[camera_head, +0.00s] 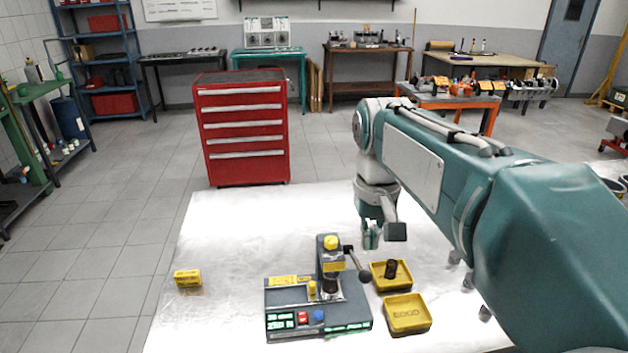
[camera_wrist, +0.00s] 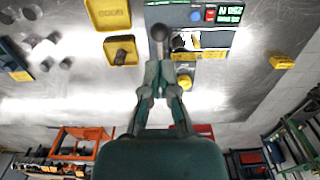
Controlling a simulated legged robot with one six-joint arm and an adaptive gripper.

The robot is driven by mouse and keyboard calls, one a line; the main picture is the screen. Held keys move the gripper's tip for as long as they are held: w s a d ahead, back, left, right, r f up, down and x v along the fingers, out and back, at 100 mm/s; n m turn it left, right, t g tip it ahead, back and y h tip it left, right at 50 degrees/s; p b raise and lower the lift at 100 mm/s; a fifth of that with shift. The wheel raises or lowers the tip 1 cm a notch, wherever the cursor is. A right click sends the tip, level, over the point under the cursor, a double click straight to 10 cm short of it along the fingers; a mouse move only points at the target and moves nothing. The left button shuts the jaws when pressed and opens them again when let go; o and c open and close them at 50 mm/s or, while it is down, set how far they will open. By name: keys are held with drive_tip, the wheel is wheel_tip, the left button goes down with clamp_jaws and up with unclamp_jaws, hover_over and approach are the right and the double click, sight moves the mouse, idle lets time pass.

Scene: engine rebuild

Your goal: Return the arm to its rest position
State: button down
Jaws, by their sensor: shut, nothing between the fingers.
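My arm reaches in from the right of the head view, over the white table (camera_head: 225,235). My gripper (camera_head: 371,244) points down above the table, behind the trays and to the right of the grey press device (camera_head: 345,322). It is shut and empty. In the wrist view my gripper (camera_wrist: 161,72) shows its two fingers close together, with the press device (camera_wrist: 212,42) beyond the fingertips. The fingers appear apart from the device's dark ball-ended lever (camera_head: 364,275), though the exact gap is hard to judge.
Two yellow trays (camera_head: 421,327) (camera_head: 376,285) lie right of the device; the rear one holds a dark cylindrical part (camera_head: 391,268). A yellow box (camera_head: 187,278) lies at the left. Several metal parts sit partly behind my arm. A red tool cabinet (camera_head: 243,130) stands behind the table.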

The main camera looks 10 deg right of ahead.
drive_tip(key=s+f+t, duration=0.2)
drive_tip(key=s+f, duration=0.1)
drive_tip(key=s, duration=0.4)
drive_tip(key=s+f+t, duration=0.3)
drive_tip(key=s, duration=0.3)
drive_tip(key=shift+s+f+t, duration=0.25)
drive_tip(key=shift+s+t, duration=0.05)
drive_tip(key=shift+s, duration=0.1)
